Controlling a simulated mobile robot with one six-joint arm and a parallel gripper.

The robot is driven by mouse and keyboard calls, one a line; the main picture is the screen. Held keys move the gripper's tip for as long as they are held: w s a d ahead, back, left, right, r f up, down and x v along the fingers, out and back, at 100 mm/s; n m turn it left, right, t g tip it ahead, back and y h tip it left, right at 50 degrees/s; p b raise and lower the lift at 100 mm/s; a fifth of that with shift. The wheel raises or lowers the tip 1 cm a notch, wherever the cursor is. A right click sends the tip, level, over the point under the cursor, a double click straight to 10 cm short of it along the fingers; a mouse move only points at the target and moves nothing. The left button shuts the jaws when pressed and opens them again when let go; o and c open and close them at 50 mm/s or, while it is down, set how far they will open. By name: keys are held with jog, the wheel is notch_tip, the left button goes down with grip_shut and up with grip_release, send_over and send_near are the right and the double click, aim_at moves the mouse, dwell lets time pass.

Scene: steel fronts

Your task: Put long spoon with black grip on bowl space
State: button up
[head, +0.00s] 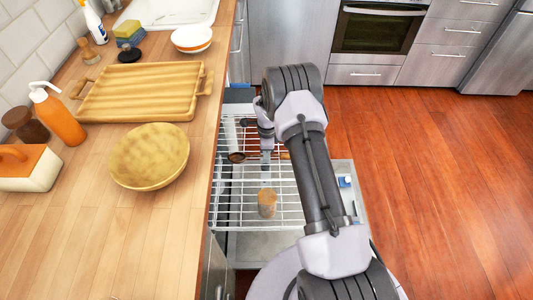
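A wide yellowish wooden bowl (150,157) sits on the wooden counter at the left. My gripper (266,165) points down over a white wire rack (232,205) pulled out below the counter edge. Its fingers are small and partly merged with the rack, so I cannot tell whether they are open or shut. A small dark brown oval piece (236,157) lies on the rack just left of my gripper. It may be a spoon's head, but no long black grip shows clearly. My arm hides part of the rack's right side.
A wooden tray (140,93), white bowls (192,39), an orange pump bottle (57,114) and a white container with an orange lid (29,167) stand on the counter. A tan jar (267,203) stands at the rack. The wooden floor at right is clear.

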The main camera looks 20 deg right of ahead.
jog(key=o, duration=0.4)
jog(key=shift+o, duration=0.2)
notch_tip(320, 180, up, 13)
jog(key=p, duration=0.5)
notch_tip(320, 180, up, 10)
jog(key=f+n+t, duration=0.1)
jog(key=n, duration=0.2)
send_over(262, 159)
jog(key=s+a+r+n+t, duration=0.1)
jog(key=s+a+r+n, duration=0.2)
jog(key=r, duration=0.5)
jog(key=s+a+r+n+t, duration=0.1)
jog(key=s+a+r+n, duration=0.2)
jog(key=r, duration=0.5)
jog(key=s+a+r+n+t, duration=0.1)
jog(key=s+a+r+n, duration=0.1)
jog(key=s, duration=0.6)
jog(key=s+a+r+n+t+y, duration=0.1)
jog(key=s+a+r+n, duration=0.2)
jog(key=s, duration=0.5)
jog(key=s+a+r+n, duration=0.2)
jog(key=s+r+n, duration=0.1)
jog(key=s, duration=0.5)
jog(key=shift+s+a+r+n+t+y, duration=0.2)
jog(key=shift+s+r+n+t+y, duration=0.15)
jog(key=shift+n, duration=0.25)
